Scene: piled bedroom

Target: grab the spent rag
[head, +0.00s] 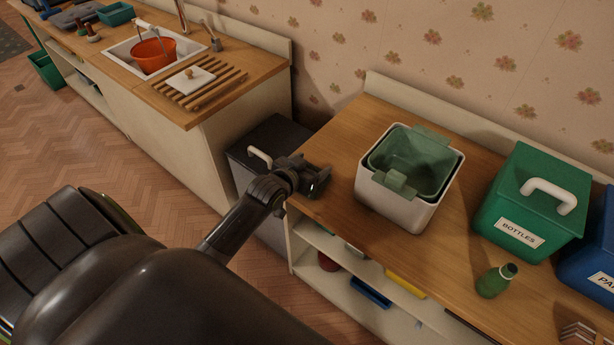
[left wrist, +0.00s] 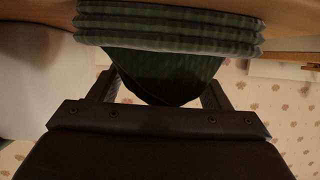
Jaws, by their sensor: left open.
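A dark green striped cloth (left wrist: 168,30), which looks like the rag, lies folded in several layers at the top of the left wrist view. A darker flap of it (left wrist: 165,72) spreads between the two fingers of my left gripper (left wrist: 158,82). The fingers are apart, one on each side of the flap; I cannot tell whether they touch it. In the head view my left gripper (head: 319,181) is at the left end of the wooden counter, and I cannot make out the cloth there. My right gripper is not in view.
On the counter (head: 330,148) stand a white bin (head: 393,199) with a green basket (head: 420,164) in it, a green "BOTTLES" box (head: 535,190), a blue box (head: 592,250) and a green bottle (head: 495,281). A dark cabinet (head: 283,135) fills the gap beside the sink unit.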

